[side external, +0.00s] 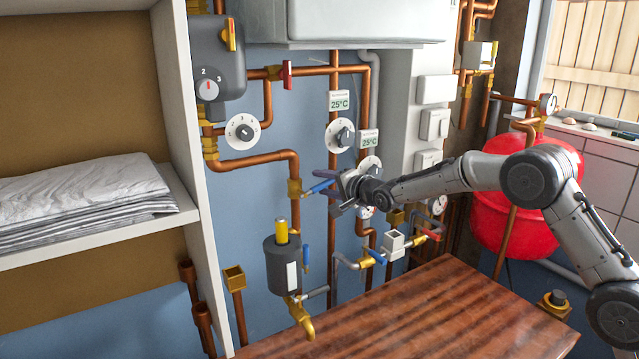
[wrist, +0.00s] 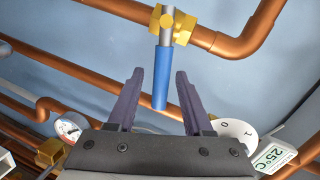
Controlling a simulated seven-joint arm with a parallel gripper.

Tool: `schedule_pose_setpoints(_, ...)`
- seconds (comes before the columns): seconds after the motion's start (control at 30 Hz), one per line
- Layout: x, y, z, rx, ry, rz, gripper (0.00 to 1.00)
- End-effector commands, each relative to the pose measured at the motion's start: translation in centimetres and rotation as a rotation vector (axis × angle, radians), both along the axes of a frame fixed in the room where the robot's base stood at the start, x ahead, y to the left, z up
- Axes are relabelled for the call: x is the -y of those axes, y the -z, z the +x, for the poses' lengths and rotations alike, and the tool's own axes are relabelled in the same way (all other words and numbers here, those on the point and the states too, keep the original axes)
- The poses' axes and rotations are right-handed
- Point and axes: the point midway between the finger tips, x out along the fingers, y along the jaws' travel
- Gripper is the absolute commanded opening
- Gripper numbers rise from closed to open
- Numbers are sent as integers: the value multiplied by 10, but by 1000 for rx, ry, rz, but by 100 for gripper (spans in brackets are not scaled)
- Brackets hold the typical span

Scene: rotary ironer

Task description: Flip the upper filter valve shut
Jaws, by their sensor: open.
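The upper filter valve has a brass body (side external: 294,188) on the copper pipe above the dark filter housing (side external: 283,268). Its blue lever (side external: 319,187) points sideways to the right in the side view, toward my gripper (side external: 324,183). In the wrist view, the brass body (wrist: 172,22) is at the top, and the blue lever (wrist: 161,78) extends down from it between the two dark fingers of my gripper (wrist: 160,76). The fingers are open, with a visible gap on each side of the lever. The lever's end reaches in between them.
Dials (side external: 340,135) and a temperature display (side external: 339,101) are on the wall nearby. A small blue lever (side external: 305,257) is beside the filter housing. A wooden tabletop (side external: 410,318) lies below, mostly bare. A shelf (side external: 100,235) with folded cloth stands at left.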

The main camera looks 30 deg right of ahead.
Motion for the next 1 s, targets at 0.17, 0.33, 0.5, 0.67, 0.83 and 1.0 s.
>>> schedule_pose_setpoints(0.17,-2,3,15,0,0,-1,51)
schedule_pose_setpoints(0.33,-2,4,19,0,0,-1,51)
schedule_pose_setpoints(0.5,-2,4,19,0,0,-1,51)
schedule_pose_setpoints(0.67,-2,4,19,0,0,-1,33)
schedule_pose_setpoints(0.83,-2,4,19,0,0,-1,2)
schedule_pose_setpoints(1.0,-2,4,19,0,0,-1,0)
